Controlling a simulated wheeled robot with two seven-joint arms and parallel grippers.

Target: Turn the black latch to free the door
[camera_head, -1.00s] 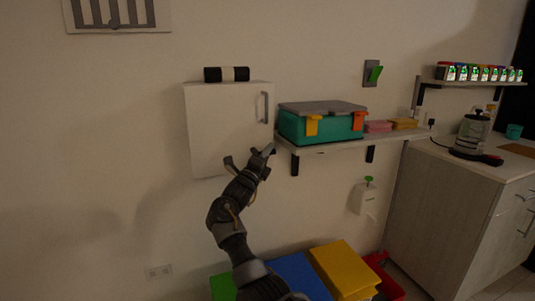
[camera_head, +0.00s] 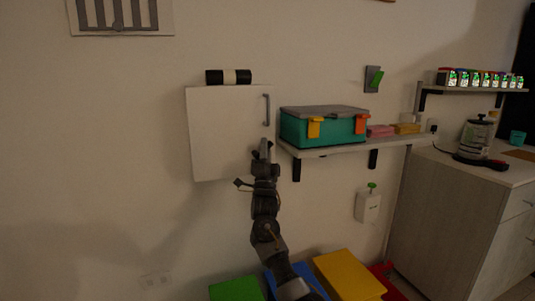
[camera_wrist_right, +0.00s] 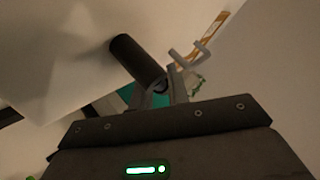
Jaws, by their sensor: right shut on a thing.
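The white cabinet door (camera_head: 225,130) hangs on the wall, shut as far as I can see, with a grey bar handle (camera_head: 266,109) near its upper right edge. My right gripper (camera_head: 262,152) points up at the door's lower right edge. In the right wrist view, the black latch (camera_wrist_right: 136,60) is a dark cylinder against the white surface, and its near end lies at my right gripper's fingers (camera_wrist_right: 168,88), which are shut on it. In the head view the latch cannot be told apart from the dark gripper. My left gripper is out of view.
A shelf (camera_head: 345,147) right of the cabinet carries a teal box (camera_head: 322,130) with yellow and orange clips, close to my right gripper. Coloured boxes (camera_head: 347,275) stand below.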

